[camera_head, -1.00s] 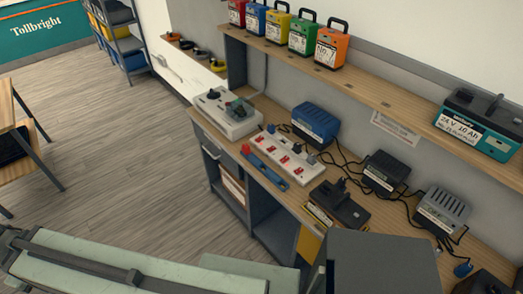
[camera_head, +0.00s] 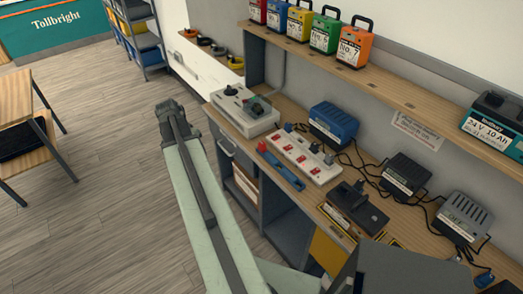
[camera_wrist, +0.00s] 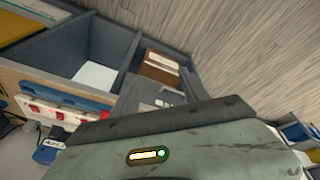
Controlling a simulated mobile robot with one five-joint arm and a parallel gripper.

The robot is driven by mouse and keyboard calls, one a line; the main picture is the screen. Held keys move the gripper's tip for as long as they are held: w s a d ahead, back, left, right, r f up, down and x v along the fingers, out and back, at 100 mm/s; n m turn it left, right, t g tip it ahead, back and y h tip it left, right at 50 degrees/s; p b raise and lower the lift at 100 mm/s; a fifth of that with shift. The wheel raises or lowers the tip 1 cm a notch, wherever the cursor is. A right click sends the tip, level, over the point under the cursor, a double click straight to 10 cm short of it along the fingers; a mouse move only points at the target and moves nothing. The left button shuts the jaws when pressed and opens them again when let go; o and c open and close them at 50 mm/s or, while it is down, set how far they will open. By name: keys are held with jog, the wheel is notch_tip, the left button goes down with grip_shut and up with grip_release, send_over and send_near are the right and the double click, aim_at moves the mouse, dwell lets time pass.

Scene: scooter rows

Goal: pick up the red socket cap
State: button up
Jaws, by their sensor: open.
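A small red piece (camera_head: 261,147), which looks like the red socket cap, is at the bench's front edge in the head view, at the far end of a blue bar (camera_head: 282,171). I cannot tell whether the two are joined. My gripper (camera_head: 168,106), at the dark end of my pale green arm, is left of the bench, apart from the red piece and over the floor. It is open and appears empty; its jaws are small and unclear. In the wrist view the blue bar (camera_wrist: 72,95) shows at left, but I cannot make out the red piece.
A white strip with red switches (camera_head: 302,157) lies beside the blue bar. A grey control box (camera_head: 242,110) stands behind the red piece. Chargers and cables crowd the bench's right. A shelf (camera_head: 385,88) of batteries hangs above. The floor (camera_head: 100,200) at left has free room.

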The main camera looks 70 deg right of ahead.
jog(key=s+d+m, duration=0.3)
jog(key=s+d, duration=0.4)
jog(key=d, duration=0.1)
jog(key=m+g, duration=0.2)
jog(key=m, duration=0.3)
send_over(262, 143)
jog(key=w+a, duration=0.2)
jog(key=f+b, duration=0.2)
jog(key=shift+s+d+h+b, duration=0.1)
jog(key=shift+s+h+b, duration=0.15)
jog(key=shift+h+b, duration=0.15)
jog(key=b+x, duration=0.5)
jog(key=x, duration=0.1)
jog(key=shift+s, duration=0.15)
jog(key=shift+r, duration=0.25)
grip_shut()
